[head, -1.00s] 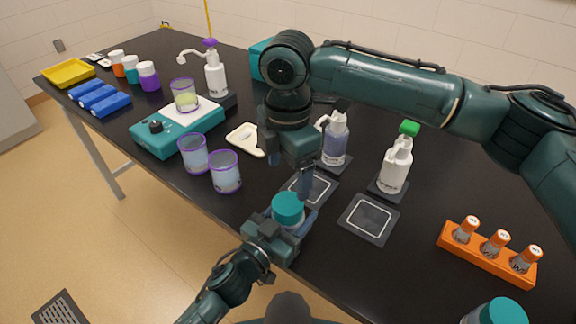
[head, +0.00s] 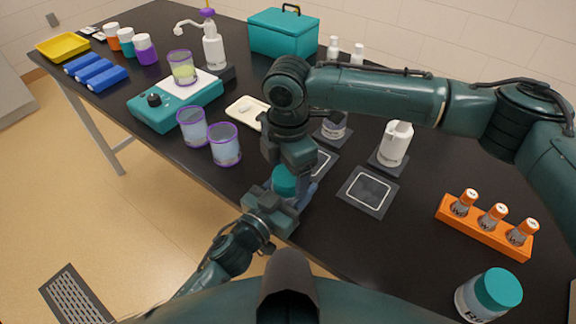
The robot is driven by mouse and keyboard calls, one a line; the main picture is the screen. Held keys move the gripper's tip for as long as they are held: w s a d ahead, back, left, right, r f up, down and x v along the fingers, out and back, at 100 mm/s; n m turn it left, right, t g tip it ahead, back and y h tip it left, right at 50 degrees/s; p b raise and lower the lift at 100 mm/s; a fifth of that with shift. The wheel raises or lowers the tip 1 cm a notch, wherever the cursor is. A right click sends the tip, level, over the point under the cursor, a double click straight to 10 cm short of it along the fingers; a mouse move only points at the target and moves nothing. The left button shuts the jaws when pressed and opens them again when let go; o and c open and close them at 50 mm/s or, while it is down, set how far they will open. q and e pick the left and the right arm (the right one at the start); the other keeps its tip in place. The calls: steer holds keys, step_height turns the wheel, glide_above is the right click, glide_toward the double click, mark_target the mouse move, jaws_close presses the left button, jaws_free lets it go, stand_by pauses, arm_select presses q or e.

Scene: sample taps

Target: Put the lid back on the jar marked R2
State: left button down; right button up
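A teal lid (head: 284,180) shows at the table's front edge, on top of what looks like a jar; the jar body is mostly hidden and no label shows. My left gripper (head: 283,203) is at that jar, its fingers on either side and apparently closed on it. My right gripper (head: 288,166) points down directly over the lid. Its fingertips are hidden or merge with the lid, so I cannot tell whether they grip it. A second jar (head: 469,301) with a teal lid (head: 498,289) stands at the bottom right; its label is only partly readable.
Two purple-rimmed cups (head: 225,146) stand left of my grippers, near a teal scale (head: 160,118) with another cup. An empty dark square pad (head: 368,191) lies to the right. An orange rack (head: 484,236) holds three small bottles. Pump bottles (head: 396,146) stand behind.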

steer(key=c, duration=1)
steer(key=m, duration=0.6)
steer(key=o, duration=1.1)
steer(key=shift+r, duration=0.1)
steer(key=shift+r, duration=2.15)
